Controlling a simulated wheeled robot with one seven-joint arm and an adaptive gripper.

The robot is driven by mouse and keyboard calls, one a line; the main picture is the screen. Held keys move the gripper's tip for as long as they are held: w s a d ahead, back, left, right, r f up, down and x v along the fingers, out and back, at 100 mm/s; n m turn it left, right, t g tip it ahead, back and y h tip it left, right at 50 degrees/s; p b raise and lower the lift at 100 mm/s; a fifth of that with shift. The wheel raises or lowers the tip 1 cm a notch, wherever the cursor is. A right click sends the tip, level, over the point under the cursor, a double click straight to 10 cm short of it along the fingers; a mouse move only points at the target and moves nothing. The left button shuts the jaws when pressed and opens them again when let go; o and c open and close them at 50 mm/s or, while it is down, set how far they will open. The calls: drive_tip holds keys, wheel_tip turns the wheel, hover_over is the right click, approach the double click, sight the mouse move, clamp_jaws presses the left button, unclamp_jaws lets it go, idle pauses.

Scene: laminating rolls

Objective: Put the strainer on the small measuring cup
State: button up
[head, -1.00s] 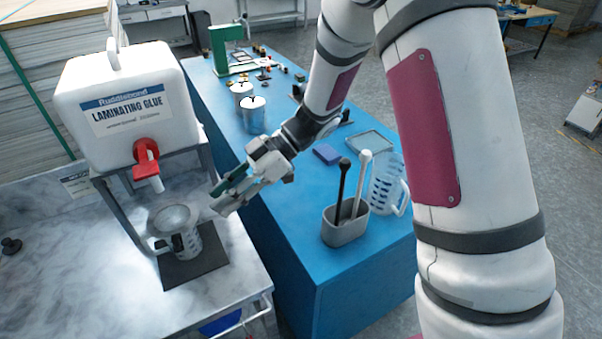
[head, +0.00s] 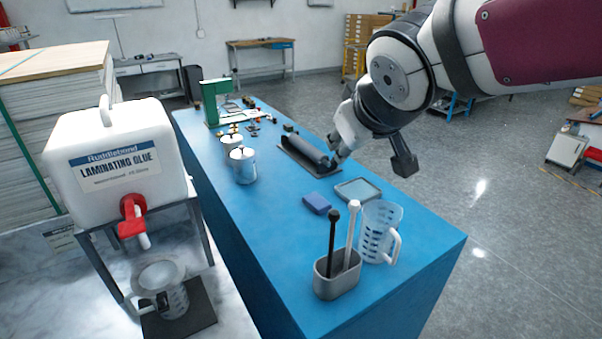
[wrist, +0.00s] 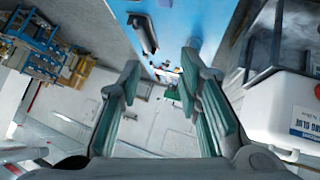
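The strainer (head: 158,272) rests over the mouth of the small measuring cup (head: 178,302), at the lower left of the head view. Its bowl hides the cup's rim. The cup stands upright on a dark square plate (head: 205,319), below the red tap of the glue container (head: 118,165). My gripper (head: 338,158) is away from both, to the right near the dark roll on the blue table. In the wrist view my gripper (wrist: 158,78) has its two fingers apart, with nothing between them. The strainer and cup do not show in the wrist view.
The blue table (head: 265,215) holds two metal cans (head: 243,166), a dark roll (head: 305,152), a blue block (head: 316,203) and a shallow tray (head: 358,190). A grey holder (head: 337,277) with two stirrers and a large measuring cup (head: 378,240) stand near its front.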

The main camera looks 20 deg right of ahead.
drive_tip(key=s+a+f+m+g+y, duration=0.1)
drive_tip(key=s+a+f+g, duration=0.1)
drive_tip(key=s, duration=0.5)
drive_tip(key=s+a+f+m+g+y, duration=0.1)
drive_tip(key=s+a, duration=0.1)
drive_tip(key=s, duration=0.6)
drive_tip(key=shift+f+g, duration=0.4)
